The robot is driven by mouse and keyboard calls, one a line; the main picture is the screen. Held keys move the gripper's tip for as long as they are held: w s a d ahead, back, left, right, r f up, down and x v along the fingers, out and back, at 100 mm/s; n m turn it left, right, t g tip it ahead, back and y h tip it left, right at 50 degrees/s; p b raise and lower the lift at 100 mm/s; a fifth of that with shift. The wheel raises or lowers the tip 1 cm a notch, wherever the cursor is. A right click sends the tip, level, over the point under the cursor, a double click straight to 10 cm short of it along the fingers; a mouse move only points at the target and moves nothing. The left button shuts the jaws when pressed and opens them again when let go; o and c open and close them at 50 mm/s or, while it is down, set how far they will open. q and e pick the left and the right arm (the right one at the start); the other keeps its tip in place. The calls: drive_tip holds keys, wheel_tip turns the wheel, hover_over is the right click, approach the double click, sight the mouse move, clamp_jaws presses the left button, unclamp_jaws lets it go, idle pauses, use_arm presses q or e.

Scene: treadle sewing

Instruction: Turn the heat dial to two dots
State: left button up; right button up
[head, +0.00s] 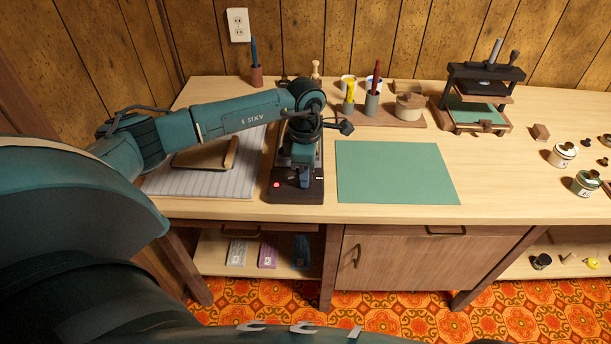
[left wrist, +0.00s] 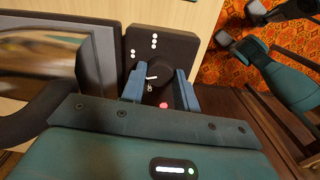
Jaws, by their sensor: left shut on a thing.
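The heat dial (left wrist: 155,73) is a dark round knob with a white pointer mark, on a black control unit (left wrist: 157,45) with groups of white dots. In the head view the unit (head: 312,192) stands near the table's front edge, with a red light at its front left. My left gripper (left wrist: 160,88) is shut on the dial, one blue finger on each side. In the head view my left gripper (head: 304,172) points down over the unit and hides the dial. The pointer aims at the dots on the left; which group exactly, I cannot tell.
A green mat (head: 395,172) lies right of the unit. A striped cloth (head: 165,182) with a brown-edged item (head: 205,153) lies to the left. A wooden tray (head: 412,122) with cups and a small press (head: 480,100) stand behind. Jars (head: 563,155) stand at the right.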

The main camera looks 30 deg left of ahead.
use_arm(q)
drive_tip(key=m+b, duration=0.1)
drive_tip(key=m, duration=0.2)
drive_tip(key=shift+f+b, duration=0.1)
drive_tip(key=shift+b, duration=0.25)
drive_tip(key=shift+m+b, duration=0.65)
drive_tip(key=shift+m, duration=0.55)
drive_tip(key=shift+m+b, duration=0.55)
drive_tip(key=shift+m, duration=0.95)
use_arm(e)
wheel_tip(320, 180, down, 2)
drive_tip(key=shift+w+a+f+m, duration=0.1)
drive_tip(key=shift+w+f+m, duration=0.05)
drive_tip(key=shift+m, duration=0.35)
drive_tip(key=shift+t, duration=0.3)
drive_tip(key=shift+r, duration=0.2)
use_arm(q)
drive_tip(key=o, duration=0.8)
drive_tip(key=shift+o, duration=0.8)
use_arm(e)
drive_tip(key=shift+f, duration=0.15)
